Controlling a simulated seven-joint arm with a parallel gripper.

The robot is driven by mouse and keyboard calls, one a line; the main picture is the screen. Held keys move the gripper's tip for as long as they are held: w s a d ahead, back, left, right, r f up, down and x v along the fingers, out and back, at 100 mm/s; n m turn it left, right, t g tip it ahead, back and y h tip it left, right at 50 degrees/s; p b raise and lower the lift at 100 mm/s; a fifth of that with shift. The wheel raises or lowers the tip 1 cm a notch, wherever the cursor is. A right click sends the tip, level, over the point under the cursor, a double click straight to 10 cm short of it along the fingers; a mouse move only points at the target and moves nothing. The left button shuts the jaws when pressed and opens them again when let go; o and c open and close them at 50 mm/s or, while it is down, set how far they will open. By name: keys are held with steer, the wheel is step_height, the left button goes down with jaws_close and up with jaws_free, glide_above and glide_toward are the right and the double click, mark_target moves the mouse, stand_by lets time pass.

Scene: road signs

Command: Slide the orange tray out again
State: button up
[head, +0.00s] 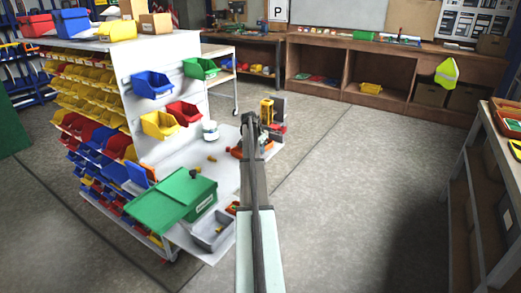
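My arm reaches away from me over the grey shelf of the workbench, and my gripper (247,148) is at its far end. The gripper is small and mostly hidden behind my own arm, so I cannot tell whether it is open or shut. An orange object (236,153) shows beside the gripper, low on the shelf. It may be the orange tray, but it is too small and too covered to be sure. I cannot tell whether the gripper touches it.
A yellow and dark upright item (267,112) stands just beyond. A white tub (211,131), a green lidded box (186,197) and a grey bin (213,230) share the shelf. Bins hang on the white panel (183,92). Right of my arm, floor (360,180) is clear.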

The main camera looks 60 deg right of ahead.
jaws_close()
steer(key=shift+a, duration=0.1)
steer(key=shift+s+a, duration=0.2)
steer(key=shift+a, duration=9.9)
steer(key=o, duration=0.6)
jaws_free()
